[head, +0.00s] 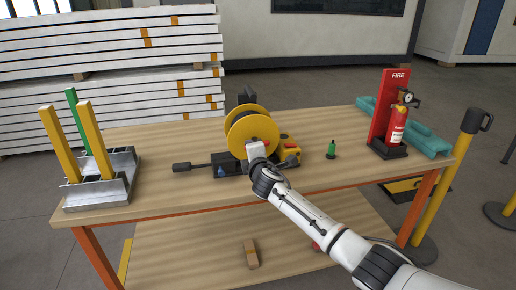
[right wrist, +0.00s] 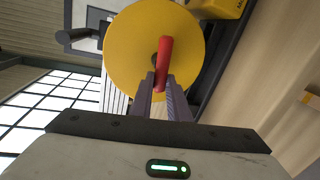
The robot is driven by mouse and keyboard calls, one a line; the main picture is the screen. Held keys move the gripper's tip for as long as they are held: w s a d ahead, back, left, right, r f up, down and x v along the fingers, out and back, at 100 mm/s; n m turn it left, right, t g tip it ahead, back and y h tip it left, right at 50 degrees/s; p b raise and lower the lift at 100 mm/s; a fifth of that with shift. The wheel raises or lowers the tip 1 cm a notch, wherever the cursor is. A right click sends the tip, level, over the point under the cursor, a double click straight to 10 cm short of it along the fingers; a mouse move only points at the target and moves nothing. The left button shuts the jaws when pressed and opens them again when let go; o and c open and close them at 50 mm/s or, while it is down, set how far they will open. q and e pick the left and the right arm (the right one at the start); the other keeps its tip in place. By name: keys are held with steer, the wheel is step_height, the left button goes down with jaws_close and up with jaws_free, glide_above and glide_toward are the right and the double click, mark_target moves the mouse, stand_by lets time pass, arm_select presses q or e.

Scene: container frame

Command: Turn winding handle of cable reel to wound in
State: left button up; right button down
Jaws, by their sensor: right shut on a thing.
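The cable reel (head: 252,128) has a yellow drum on a dark base and stands on the wooden table near its middle. My right gripper (head: 256,150) is at the near face of the drum and hides part of it. In the right wrist view the round yellow drum face (right wrist: 140,50) fills the upper middle. A red winding handle (right wrist: 165,60) shows there between the two fingers of my right gripper (right wrist: 162,84), which is shut on it. My left gripper is not in view.
A metal rack with yellow and green posts (head: 100,185) stands at the table's left. A small green bottle (head: 331,150) is right of the reel. A black bar (head: 190,167) sticks out left.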

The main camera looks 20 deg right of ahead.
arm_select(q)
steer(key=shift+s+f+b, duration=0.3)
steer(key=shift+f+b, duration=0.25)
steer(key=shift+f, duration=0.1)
arm_select(e)
steer(key=f+n+h, duration=0.1)
steer(key=n, duration=0.3)
steer(key=d+n+h, duration=0.1)
steer(key=n, duration=0.4)
steer(key=f+n+t+h, duration=0.1)
steer(key=n, duration=0.4)
steer(key=shift+s+d+f, duration=0.2)
steer(key=shift+d+f, duration=0.1)
steer(key=shift+d, duration=0.05)
steer(key=c, duration=1.7)
jaws_free()
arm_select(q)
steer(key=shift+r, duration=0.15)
arm_select(e)
steer(key=shift+s, duration=0.1)
